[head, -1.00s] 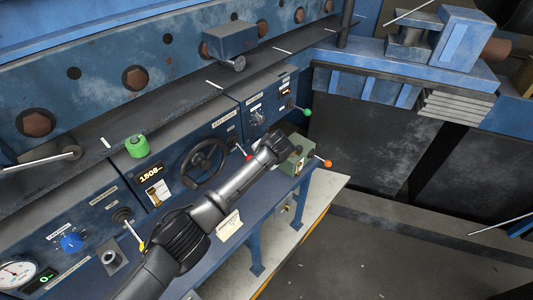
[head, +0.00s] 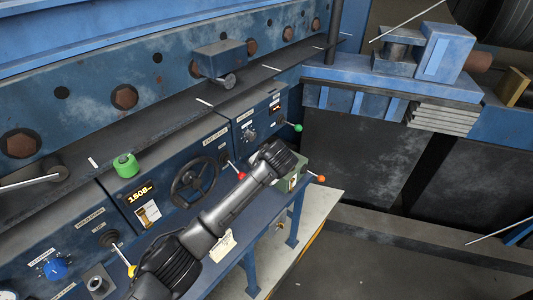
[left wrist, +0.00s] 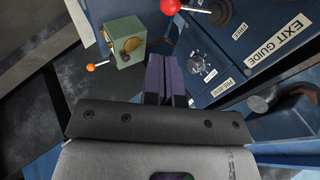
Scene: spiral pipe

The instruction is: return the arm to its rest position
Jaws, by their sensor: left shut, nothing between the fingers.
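My left arm reaches in from the bottom of the head view, and its black wrist end (head: 278,158) is over the front of the control console (head: 75,230). Its fingers are hidden there. In the left wrist view my left gripper (left wrist: 165,62) shows two purple fingers pressed together, with nothing between them. A small green box with an orange-tipped lever (left wrist: 124,42) is left of the fingertips, apart from them. The same green box (head: 293,174) shows just right of the wrist end in the head view. My right gripper is in neither view.
The console carries a handwheel (head: 195,183), a red-knobbed lever (head: 241,175), a yellow-tipped lever (head: 132,270) and a blue dial (head: 55,268). Open floor (head: 400,260) lies to the right.

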